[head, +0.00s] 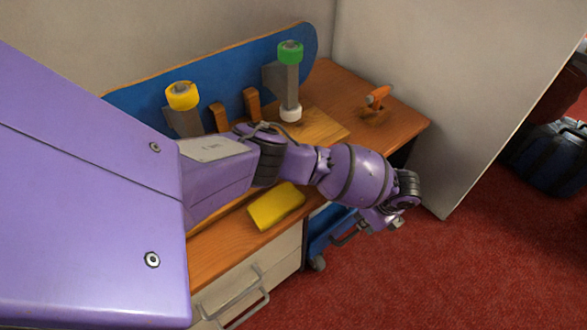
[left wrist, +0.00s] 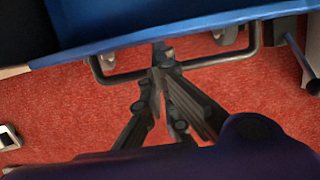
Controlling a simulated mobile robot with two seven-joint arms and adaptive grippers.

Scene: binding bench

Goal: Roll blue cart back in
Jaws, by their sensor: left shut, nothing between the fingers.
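The blue cart (head: 322,229) stands partly under the bench, with its front end, dark bar handle and a caster showing; my arm hides some of it. In the left wrist view the cart's blue edge (left wrist: 170,38) crosses the top, with its dark handle (left wrist: 215,61) below and casters beneath. My left gripper (head: 398,224) is outside the bench front, to the right of the cart's visible part. It is shut and empty. In the left wrist view its fingertips (left wrist: 160,54) meet at the middle of the handle; whether they touch it I cannot tell. My right gripper is not in view.
A pale drawer front (head: 245,283) lies left of the cart, a grey panel (head: 430,110) to the right. Red carpet (head: 400,285) in front is clear.

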